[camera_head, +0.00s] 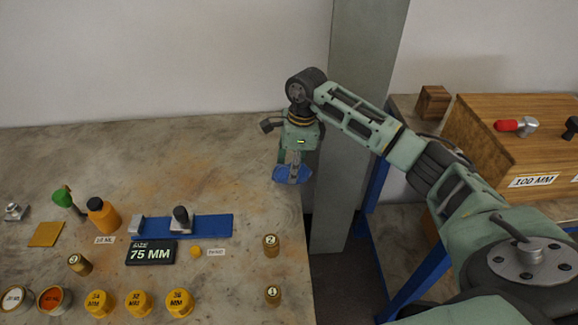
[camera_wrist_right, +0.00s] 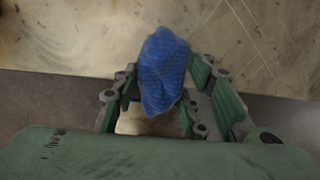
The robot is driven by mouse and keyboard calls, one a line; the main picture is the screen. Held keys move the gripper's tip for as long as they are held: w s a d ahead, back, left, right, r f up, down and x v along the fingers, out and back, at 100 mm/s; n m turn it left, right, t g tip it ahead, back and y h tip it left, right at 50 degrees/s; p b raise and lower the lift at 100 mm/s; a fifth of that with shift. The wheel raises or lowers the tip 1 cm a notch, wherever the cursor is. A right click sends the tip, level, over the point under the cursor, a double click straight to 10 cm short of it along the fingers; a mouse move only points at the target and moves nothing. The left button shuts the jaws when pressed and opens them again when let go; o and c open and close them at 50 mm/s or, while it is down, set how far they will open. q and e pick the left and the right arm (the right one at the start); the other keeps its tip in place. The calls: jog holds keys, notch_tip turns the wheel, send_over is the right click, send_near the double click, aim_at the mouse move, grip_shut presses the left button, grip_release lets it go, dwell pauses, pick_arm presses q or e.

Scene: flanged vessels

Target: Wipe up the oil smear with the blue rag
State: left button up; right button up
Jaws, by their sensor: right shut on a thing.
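The blue rag (camera_head: 291,175) hangs bunched in my right gripper (camera_head: 294,160), near the right edge of the worktable (camera_head: 225,275). In the right wrist view the rag (camera_wrist_right: 162,72) sits between the two fingers, which are shut on it. I cannot tell whether the rag touches the tabletop. Faint brownish stains (camera_head: 196,172) mark the table left of the gripper; I cannot tell whether any of them is the oil smear. My left gripper is out of view.
A blue strip (camera_head: 213,226) with metal parts, a black "75 MM" sign (camera_head: 151,253), an orange bottle (camera_head: 103,216), yellow caps (camera_head: 138,303) and brass weights (camera_head: 271,244) stand on the front half. The table's back is clear. A wooden "100 MM" box (camera_head: 510,145) stands at right beyond a gap.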

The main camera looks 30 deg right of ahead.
jog(key=shift+s+d, duration=0.2)
jog(key=shift+d, duration=0.2)
notch_tip(320, 180, up, 6)
jog(key=p, duration=0.3)
jog(key=shift+f, duration=0.1)
jog(key=shift+r+p, duration=0.65)
jog(key=shift+r, duration=0.1)
jog(key=shift+a+r, duration=0.1)
jog(key=shift+r, duration=0.35)
